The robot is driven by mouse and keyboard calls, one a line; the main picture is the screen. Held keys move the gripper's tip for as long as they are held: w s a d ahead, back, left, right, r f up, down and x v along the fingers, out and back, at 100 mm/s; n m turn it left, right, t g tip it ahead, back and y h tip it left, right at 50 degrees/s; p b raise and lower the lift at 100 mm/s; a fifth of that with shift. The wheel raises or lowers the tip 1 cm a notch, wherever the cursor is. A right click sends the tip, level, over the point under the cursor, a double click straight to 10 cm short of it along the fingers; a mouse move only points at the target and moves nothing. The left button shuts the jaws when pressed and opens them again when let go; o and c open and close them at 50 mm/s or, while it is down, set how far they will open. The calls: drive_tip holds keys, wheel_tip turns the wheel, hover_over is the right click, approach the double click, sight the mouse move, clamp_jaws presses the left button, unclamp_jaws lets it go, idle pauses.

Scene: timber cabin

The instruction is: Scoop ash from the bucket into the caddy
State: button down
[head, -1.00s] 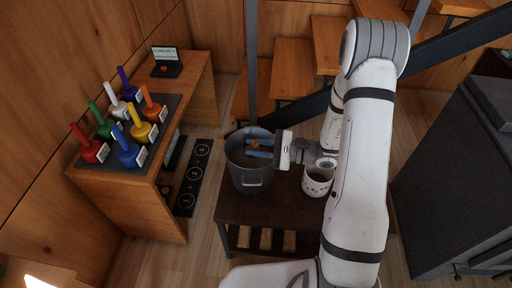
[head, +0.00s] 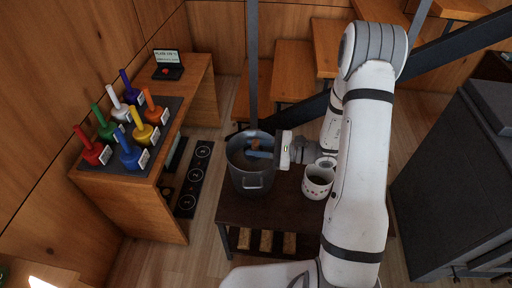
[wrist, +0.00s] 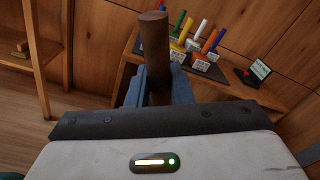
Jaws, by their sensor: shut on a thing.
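The grey metal bucket (head: 250,181) stands on the left of a low dark table. My gripper (head: 258,149) reaches over its right rim, with its blue fingers at the mouth. It is shut on a brown round handle (wrist: 154,45), which stands up between the fingers in the wrist view and shows as a small brown end (head: 255,143) in the head view. I take it for the scoop's handle; its lower part and any ash are hidden. A white pot with red marks (head: 317,188), likely the caddy, stands right of the bucket, below my wrist, with a dark inside.
The low table (head: 270,208) has a bare front part and a shelf with several light blocks below. A wooden desk (head: 150,190) at left holds several coloured bells. A thin grey post (head: 252,70) rises behind the bucket. A dark stove-like box (head: 450,190) stands at right.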

drive_tip(key=shift+f, duration=0.1)
idle(0.3)
drive_tip(key=shift+s+f+n+b, duration=0.35)
drive_tip(key=shift+s+n+b, duration=0.1)
drive_tip(key=shift+b, duration=0.55)
drive_tip(key=shift+s+f+n+b, duration=0.55)
drive_tip(key=shift+s+b, duration=0.2)
drive_tip(key=shift+b, duration=0.7)
drive_tip(key=shift+r, duration=0.1)
drive_tip(key=shift+r, duration=0.2)
drive_tip(key=shift+r+p, duration=3.5)
drive_tip(key=shift+r, duration=1.55)
drive_tip(key=shift+s, duration=0.1)
